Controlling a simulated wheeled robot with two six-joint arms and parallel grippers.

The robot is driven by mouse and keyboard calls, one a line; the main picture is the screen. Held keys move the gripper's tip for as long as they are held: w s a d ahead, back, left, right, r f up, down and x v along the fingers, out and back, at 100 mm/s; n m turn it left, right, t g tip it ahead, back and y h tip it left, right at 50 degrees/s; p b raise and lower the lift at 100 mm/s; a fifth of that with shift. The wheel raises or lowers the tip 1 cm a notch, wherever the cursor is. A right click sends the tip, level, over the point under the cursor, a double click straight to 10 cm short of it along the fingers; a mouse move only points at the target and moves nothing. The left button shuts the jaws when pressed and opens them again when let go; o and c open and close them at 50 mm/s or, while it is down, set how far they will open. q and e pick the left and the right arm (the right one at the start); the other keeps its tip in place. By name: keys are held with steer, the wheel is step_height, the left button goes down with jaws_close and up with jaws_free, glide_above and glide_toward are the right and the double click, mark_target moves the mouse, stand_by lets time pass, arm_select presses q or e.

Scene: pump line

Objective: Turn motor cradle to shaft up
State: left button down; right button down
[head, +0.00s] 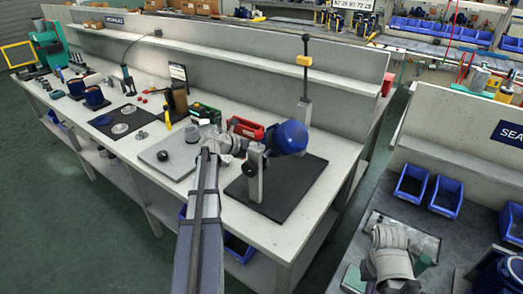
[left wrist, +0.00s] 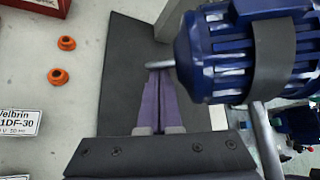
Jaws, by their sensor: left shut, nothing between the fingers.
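The blue motor (head: 287,137) sits in the grey cradle (head: 255,172) on a black mat (head: 300,190) at the near right end of the bench. It lies roughly on its side. In the left wrist view, a dark strap crosses the ribbed motor (left wrist: 225,50) and its metal shaft (left wrist: 158,65) points left. My left gripper (left wrist: 159,72) is shut and empty, its fingertips close to the shaft end. I cannot tell whether they touch it. In the head view its fingers are hard to make out near the cradle.
A post with a yellow block (head: 304,60) stands behind the motor. A red bin (head: 245,128) is behind my left wrist. A grey plate (head: 165,157) lies to the left. Two orange rings (left wrist: 62,60) and a label card (left wrist: 18,122) show beside the mat.

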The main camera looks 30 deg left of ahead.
arm_select(q)
step_height(320, 180, up, 10)
steer(key=a+m+y+p, duration=0.1)
steer(key=m+y+p, duration=0.4)
steer(key=p, duration=0.5)
steer(key=shift+f+y, duration=0.25)
steer(key=shift+y, duration=0.95)
steer(key=shift+r, duration=0.1)
